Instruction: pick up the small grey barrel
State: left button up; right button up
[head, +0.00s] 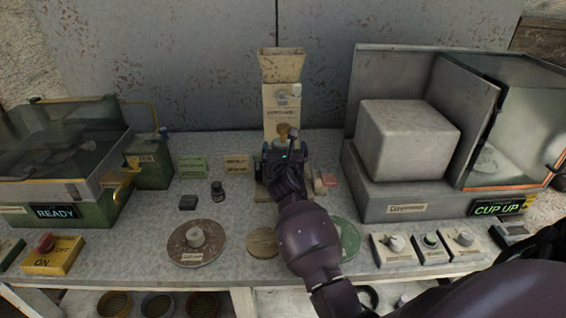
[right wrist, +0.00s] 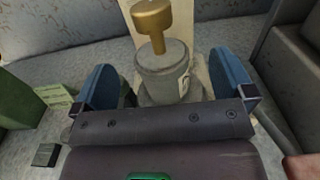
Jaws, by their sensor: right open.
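The small grey barrel (right wrist: 165,82) shows in the right wrist view as a squat grey cylinder with a paler label on its right side. It stands upright under a brass-coloured nozzle (right wrist: 152,17), which hides part of its top. My right gripper (right wrist: 168,86) is open, with one blue finger on each side of the barrel and a visible gap to each. The gripper body hides the barrel's base. In the head view my right gripper (head: 285,155) is in front of the cream dispenser (head: 283,97), and the barrel is hidden behind it. My left gripper is not in view.
A grey housing (head: 388,207) with a glass-fronted chamber stands on the right. A green glass-topped box (head: 88,212) stands on the left. A small dark jar (head: 217,188), a brown disc (head: 195,243) and several knob boxes are on the worktop.

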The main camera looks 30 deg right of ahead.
aim_at(283, 139)
jog(key=shift+b+x, duration=0.4)
jog(key=shift+x, duration=2.5)
jog(key=shift+a, duration=0.15)
jog(key=c, duration=1.4)
jog(key=shift+r, duration=0.1)
jog(key=c, duration=0.3)
jog(key=shift+c, duration=0.2)
